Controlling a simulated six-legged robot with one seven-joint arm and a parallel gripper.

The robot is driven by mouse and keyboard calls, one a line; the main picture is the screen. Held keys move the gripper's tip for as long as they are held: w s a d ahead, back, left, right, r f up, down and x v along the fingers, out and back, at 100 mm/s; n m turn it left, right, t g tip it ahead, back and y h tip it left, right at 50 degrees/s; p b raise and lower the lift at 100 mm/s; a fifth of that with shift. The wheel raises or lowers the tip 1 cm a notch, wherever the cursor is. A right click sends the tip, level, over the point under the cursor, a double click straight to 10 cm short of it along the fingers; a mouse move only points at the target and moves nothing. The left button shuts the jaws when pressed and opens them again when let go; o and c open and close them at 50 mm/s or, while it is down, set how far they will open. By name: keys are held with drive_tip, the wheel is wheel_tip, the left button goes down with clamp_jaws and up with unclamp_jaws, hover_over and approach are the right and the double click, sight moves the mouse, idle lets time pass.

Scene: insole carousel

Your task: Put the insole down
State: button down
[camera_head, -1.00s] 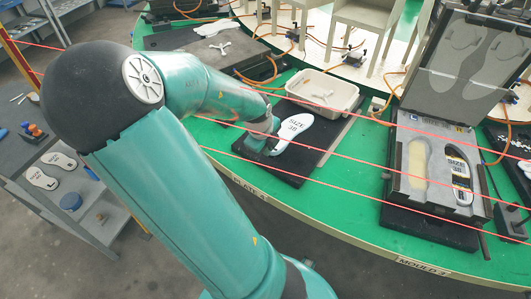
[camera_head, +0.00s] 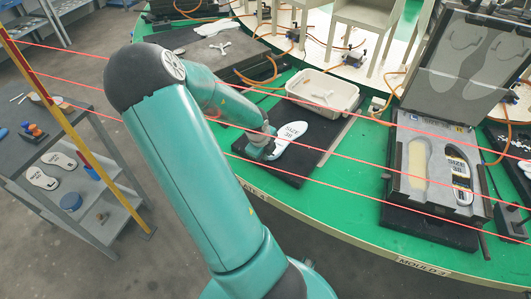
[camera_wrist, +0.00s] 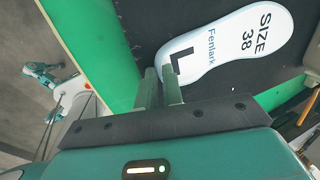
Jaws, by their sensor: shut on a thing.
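The white insole (camera_head: 293,135), printed SIZE 38, is over a black plate (camera_head: 290,172) on the green table. It also shows in the wrist view (camera_wrist: 235,45), with "Fenlark" and a black L mark at its near end. My gripper (camera_head: 266,147) is at the insole's lower left end. In the wrist view my gripper's two fingers (camera_wrist: 159,78) are close together at the L-marked end, shut on it. The insole lies about flat along the plate. I cannot tell whether it touches the plate.
A white bin (camera_head: 325,90) stands behind the plate. An open mould (camera_head: 397,190) with a dark SIZE 38 insole is to the right. Red lines cross in front of the table. A grey shelf cart (camera_head: 85,205) with insoles stands at the left, beside a yellow post (camera_head: 75,135).

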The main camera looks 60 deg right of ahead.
drive_tip(key=c, duration=1.5)
unclamp_jaws()
drive_tip(key=shift+c, duration=0.2)
drive_tip(key=shift+r, duration=0.1)
drive_tip(key=v, duration=1.2)
